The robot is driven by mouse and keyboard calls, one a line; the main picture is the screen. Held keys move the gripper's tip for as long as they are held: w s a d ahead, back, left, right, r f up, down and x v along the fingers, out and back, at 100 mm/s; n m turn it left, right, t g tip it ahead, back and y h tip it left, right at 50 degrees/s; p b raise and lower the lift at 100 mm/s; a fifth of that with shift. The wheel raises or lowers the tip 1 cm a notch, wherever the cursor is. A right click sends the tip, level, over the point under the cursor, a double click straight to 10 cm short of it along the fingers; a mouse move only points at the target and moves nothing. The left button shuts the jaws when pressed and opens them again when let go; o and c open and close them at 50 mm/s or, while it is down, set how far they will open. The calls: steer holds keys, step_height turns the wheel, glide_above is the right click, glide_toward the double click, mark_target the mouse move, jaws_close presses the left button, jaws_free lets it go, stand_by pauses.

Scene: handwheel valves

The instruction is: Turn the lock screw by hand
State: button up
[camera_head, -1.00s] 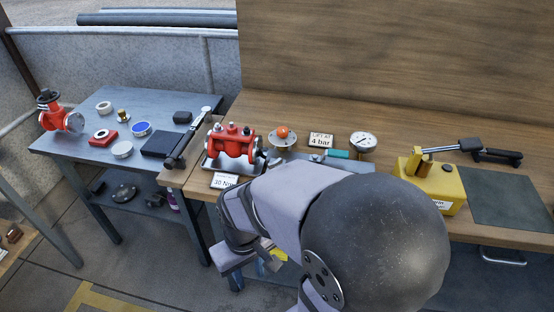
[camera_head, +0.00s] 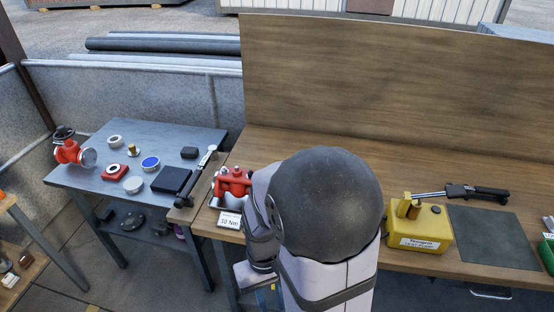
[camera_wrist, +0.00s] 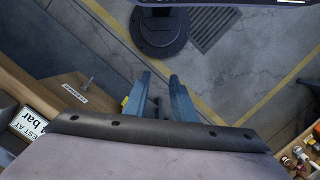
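I cannot make out the lock screw in either view. A red valve body (camera_head: 233,182) stands on the wooden bench in the head view, partly hidden by my arm. My arm also covers the bench just right of it. My gripper (camera_wrist: 161,78) shows in the wrist view with two blue fingers apart and nothing seen between them. It points down at the concrete floor, off the bench front, and touches nothing that I can see.
A card reading 30 Nm (camera_head: 229,221) is at the bench's front edge. A yellow test pump (camera_head: 424,231) and a dark mat (camera_head: 492,237) lie to the right. A grey side table (camera_head: 118,190) holds several parts.

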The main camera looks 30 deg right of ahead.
steer(key=w+d+r+m+p, duration=0.4)
steer(key=w+d, duration=0.1)
steer(key=w, duration=0.3)
steer(key=w+d+r+m+t+p, duration=0.1)
steer(key=w+d+r+m+p, duration=0.2)
steer(key=w+d, duration=0.3)
steer(key=w+d+r+m+t+p, duration=0.1)
steer(key=w+d+r+m+p, duration=0.3)
steer(key=w, duration=0.6)
steer(key=shift+d+r+m+p, duration=0.3)
steer(key=shift+d+r+m, duration=0.25)
steer(key=shift+d+m, duration=0.5)
step_height(320, 180, down, 9)
steer(key=b, duration=0.6)
steer(key=shift+a+r+b, duration=0.1)
steer(key=shift+r+b, duration=0.1)
steer(key=shift+b, duration=0.2)
steer(key=shift+r+p, duration=0.35)
